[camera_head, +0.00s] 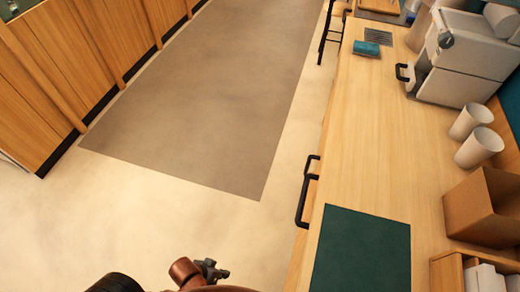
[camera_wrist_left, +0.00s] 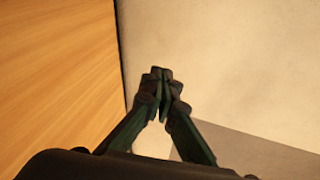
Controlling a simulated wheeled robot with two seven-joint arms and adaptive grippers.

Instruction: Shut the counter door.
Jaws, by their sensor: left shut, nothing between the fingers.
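The wooden counter (camera_head: 385,150) runs along the right of the head view. A black bar handle (camera_head: 306,192) stands out from its front edge. The door face below the top is hidden there, so I cannot tell how far open it is. My left gripper (camera_head: 212,268) is low in the head view, over the floor, left of the handle and apart from it. In the left wrist view its fingers (camera_wrist_left: 161,76) are closed together and empty. A wooden panel (camera_wrist_left: 55,70) fills the left of that view, beside the fingers; I cannot tell whether it is the door.
A dark green mat (camera_head: 362,252), a cardboard box (camera_head: 485,208), white cups (camera_head: 478,147) and a grey-white machine (camera_head: 465,60) are on the counter. A black metal frame (camera_head: 332,32) stands at its far front edge. The floor with a grey mat (camera_head: 205,95) is clear.

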